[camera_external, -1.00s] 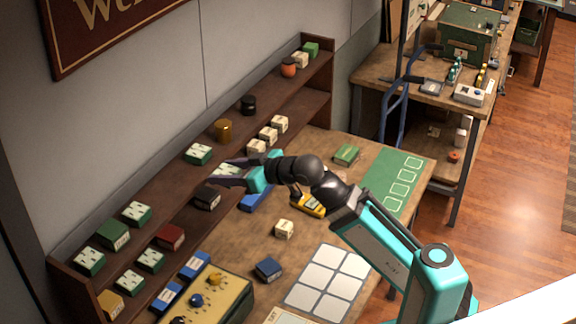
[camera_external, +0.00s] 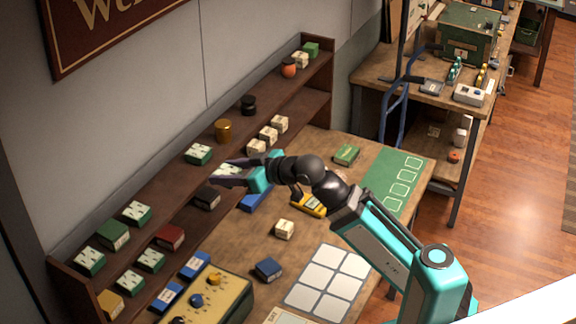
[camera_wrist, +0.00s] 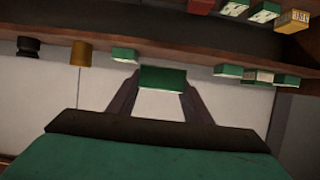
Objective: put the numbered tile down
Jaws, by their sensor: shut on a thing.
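My gripper (camera_external: 222,173) is at the shelf (camera_external: 172,178), over the part to the right of the green-and-white tile (camera_external: 199,153) on the upper board. It is shut on a numbered tile (camera_external: 232,167) with a white face and green body. In the wrist view the tile's green side (camera_wrist: 163,78) sits between the two dark fingers (camera_wrist: 161,98). The number on it cannot be read. The fingers partly hide the tile in the outside view, and I cannot tell whether it touches the shelf.
A gold tin (camera_external: 223,130) and a black jar (camera_external: 248,105) stand farther along the upper board. A dark block (camera_external: 207,197) lies below my gripper. Several cream and green tiles share the shelf. The table holds a white-squared grid (camera_external: 328,280) and a green mat (camera_external: 402,182).

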